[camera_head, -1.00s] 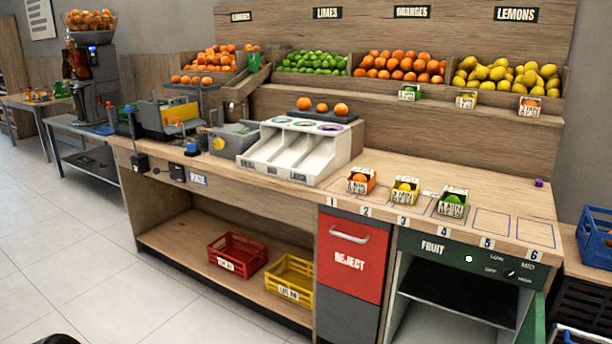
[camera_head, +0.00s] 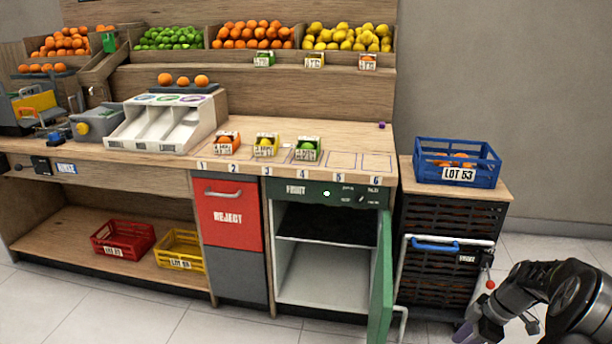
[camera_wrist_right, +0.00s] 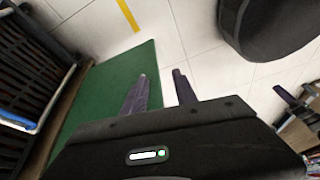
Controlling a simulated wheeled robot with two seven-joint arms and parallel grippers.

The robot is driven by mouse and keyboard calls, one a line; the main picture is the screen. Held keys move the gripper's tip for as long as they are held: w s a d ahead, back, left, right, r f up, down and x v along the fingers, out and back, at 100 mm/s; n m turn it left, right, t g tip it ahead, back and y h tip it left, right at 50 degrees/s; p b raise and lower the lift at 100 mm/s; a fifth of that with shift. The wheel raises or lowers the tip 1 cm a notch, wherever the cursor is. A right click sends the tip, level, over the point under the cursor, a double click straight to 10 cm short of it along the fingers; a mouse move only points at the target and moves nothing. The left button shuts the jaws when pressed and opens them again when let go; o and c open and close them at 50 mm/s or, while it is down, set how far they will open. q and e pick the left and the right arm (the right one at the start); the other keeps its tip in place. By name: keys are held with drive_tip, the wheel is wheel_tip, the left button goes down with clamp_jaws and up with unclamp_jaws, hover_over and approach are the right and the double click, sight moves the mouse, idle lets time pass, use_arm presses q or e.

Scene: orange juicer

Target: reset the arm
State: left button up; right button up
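My right arm comes in at the lower right of the head view, beside the black crate cart. Its gripper (camera_head: 488,333) hangs low at the bottom edge, partly cut off. In the right wrist view the two dark purple fingers (camera_wrist_right: 160,76) stand apart with nothing between them. White floor tiles and a green panel (camera_wrist_right: 112,95) lie beyond the fingertips. My left arm and gripper are not seen in the head view.
A blue crate (camera_head: 459,164) of oranges stands on a wooden top over the black cart (camera_head: 436,275). The green cabinet door (camera_head: 382,270) stands open into the floor space. The wooden counter (camera_head: 345,142) holds three small fruit boxes.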

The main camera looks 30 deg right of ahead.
drive_tip(key=w+a+f+m+t+h+p, duration=0.1)
drive_tip(key=w+a+f+m+h, duration=0.2)
drive_tip(key=f+m, duration=0.7)
drive_tip(key=w+a+f+m+y+p, duration=0.1)
drive_tip(key=w+a+f+m+p, duration=0.15)
drive_tip(key=a, duration=0.85)
drive_tip(key=w+a+f+m+y+p, duration=0.1)
drive_tip(key=a+m, duration=0.2)
drive_tip(key=a, duration=0.7)
drive_tip(key=s+a+r+n+g+p, duration=0.1)
drive_tip(key=s+a, duration=0.3)
drive_tip(key=a, duration=0.5)
drive_tip(key=s+a+r+n+g+y+p, duration=0.1)
drive_tip(key=s+a+n+p, duration=0.1)
drive_tip(key=a, duration=0.8)
drive_tip(key=s+a+r+n+g+y+p, duration=0.1)
drive_tip(key=s+a+r+n, duration=0.1)
drive_tip(key=s+a, duration=0.3)
drive_tip(key=a, duration=0.4)
drive_tip(key=shift+s+a+p, duration=0.25)
drive_tip(key=shift+s+p, duration=0.05)
drive_tip(key=shift+p, duration=0.1)
